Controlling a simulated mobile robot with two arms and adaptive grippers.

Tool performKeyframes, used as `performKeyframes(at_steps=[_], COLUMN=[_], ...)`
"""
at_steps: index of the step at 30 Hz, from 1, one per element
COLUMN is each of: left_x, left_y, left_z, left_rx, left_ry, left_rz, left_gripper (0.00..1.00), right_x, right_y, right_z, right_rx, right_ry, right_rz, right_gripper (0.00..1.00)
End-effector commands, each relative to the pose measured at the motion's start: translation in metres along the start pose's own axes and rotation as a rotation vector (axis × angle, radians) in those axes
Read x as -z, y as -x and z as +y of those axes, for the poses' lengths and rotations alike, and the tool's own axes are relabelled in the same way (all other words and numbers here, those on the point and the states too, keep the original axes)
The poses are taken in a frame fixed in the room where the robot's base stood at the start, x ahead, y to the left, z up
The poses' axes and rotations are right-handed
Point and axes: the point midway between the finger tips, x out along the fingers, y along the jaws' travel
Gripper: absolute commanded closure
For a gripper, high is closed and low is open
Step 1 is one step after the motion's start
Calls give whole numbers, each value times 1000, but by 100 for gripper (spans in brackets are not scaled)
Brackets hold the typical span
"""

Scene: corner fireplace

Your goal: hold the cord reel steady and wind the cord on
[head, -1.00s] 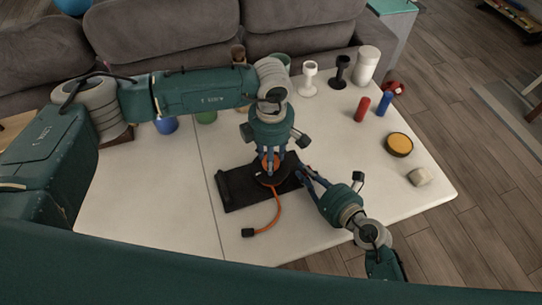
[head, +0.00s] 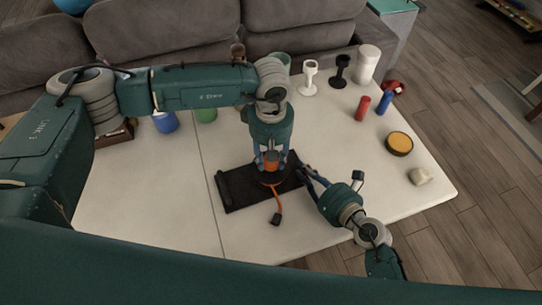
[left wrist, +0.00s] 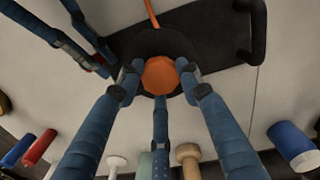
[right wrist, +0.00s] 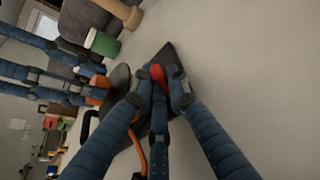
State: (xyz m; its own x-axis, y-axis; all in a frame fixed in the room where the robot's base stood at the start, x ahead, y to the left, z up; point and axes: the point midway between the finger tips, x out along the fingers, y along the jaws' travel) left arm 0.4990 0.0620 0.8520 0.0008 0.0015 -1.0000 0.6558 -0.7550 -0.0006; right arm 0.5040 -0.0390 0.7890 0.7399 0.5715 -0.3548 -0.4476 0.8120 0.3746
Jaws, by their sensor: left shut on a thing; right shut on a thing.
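The cord reel has a black base plate (head: 238,188), a dark round flange and an orange hub (head: 271,160). In the left wrist view the hub (left wrist: 159,75) sits between the fingertips of my left gripper (left wrist: 160,82), which is shut on it from above. My right gripper (head: 303,173) is shut on a small red piece (right wrist: 157,73) at the right edge of the base. A short orange cord (head: 279,200) runs from the reel toward the front, ending in a black plug (head: 276,219) on the table. The fingers hide part of the hub.
The white table (head: 330,250) is clear in front and left of the reel. A yellow-topped round tin (head: 399,143), a pale block (head: 420,176), red (head: 362,106) and blue cylinders (head: 383,103) stand right. Cups and goblets line the back, before a grey sofa (head: 200,35).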

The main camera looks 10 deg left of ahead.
Motion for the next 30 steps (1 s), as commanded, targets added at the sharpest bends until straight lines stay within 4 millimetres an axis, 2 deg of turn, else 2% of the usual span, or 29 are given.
performKeyframes(at_steps=[3, 30], left_x=[-4, -3], left_y=[1, 1], left_z=[2, -1], left_rx=[-6, -7], left_ry=[-115, -965], left_rz=[-8, -5], left_gripper=[90, 90], right_x=[2, 1], right_y=[-1, -1], right_z=[3, 1], right_rx=[-5, -2], right_ry=[-3, -2], right_rz=[4, 2], right_gripper=[100, 100])
